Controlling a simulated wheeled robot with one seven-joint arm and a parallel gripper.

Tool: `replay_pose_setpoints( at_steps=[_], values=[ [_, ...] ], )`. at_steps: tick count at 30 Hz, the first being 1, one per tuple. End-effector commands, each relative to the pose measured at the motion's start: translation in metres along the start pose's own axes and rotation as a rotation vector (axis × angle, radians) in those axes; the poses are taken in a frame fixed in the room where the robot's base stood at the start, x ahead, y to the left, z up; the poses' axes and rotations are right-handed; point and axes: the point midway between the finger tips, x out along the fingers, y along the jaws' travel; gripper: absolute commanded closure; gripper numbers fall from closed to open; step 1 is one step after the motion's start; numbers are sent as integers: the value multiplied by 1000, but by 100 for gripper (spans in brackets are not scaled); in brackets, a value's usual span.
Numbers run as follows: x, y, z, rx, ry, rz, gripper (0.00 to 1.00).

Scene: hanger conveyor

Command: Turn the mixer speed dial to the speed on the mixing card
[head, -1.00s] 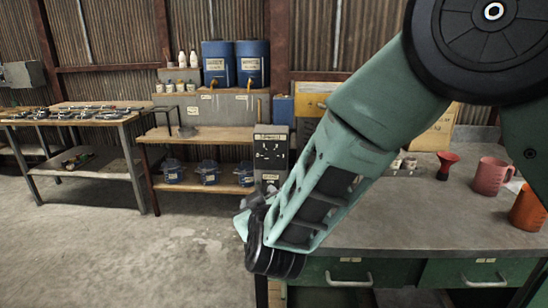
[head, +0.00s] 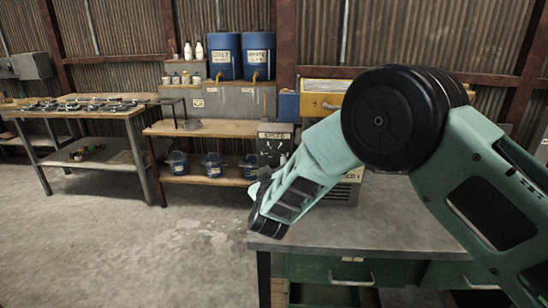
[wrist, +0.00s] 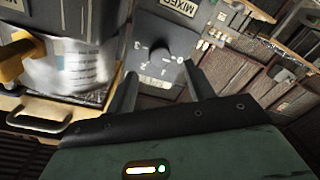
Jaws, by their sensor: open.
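The grey mixer box (head: 274,133) stands behind the far left end of the bench in the head view, partly hidden by my arm. In the wrist view its panel (wrist: 172,85) shows upside down, with a label reading MIXER and numbers around a round black dial (wrist: 155,49). I cannot make out the dial's exact setting. My gripper (wrist: 159,69) is open, with its two dark fingers on either side of the dial's lower area in the picture; contact is not visible.
The grey bench top (head: 350,225) is clear in front of my arm. A wooden shelf (head: 210,128) with blue buckets (head: 213,164) below and blue drums (head: 224,57) above stands behind. A tool table (head: 85,112) is at left, with open concrete floor in front.

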Motion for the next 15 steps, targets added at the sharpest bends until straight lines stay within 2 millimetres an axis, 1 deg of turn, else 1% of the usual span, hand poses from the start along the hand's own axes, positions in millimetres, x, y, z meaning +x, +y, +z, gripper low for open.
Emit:
replay_pose_setpoints(
  at_steps=[1, 6, 10, 15],
  values=[
    [11, 2, 0, 2, -2, 2, 47],
    [36, 1, -1, 1, 0, 2, 47],
    [48, 0, 0, 1, 0, 0, 47],
    [53, 0, 0, 1, 0, -1, 47]
  ],
)
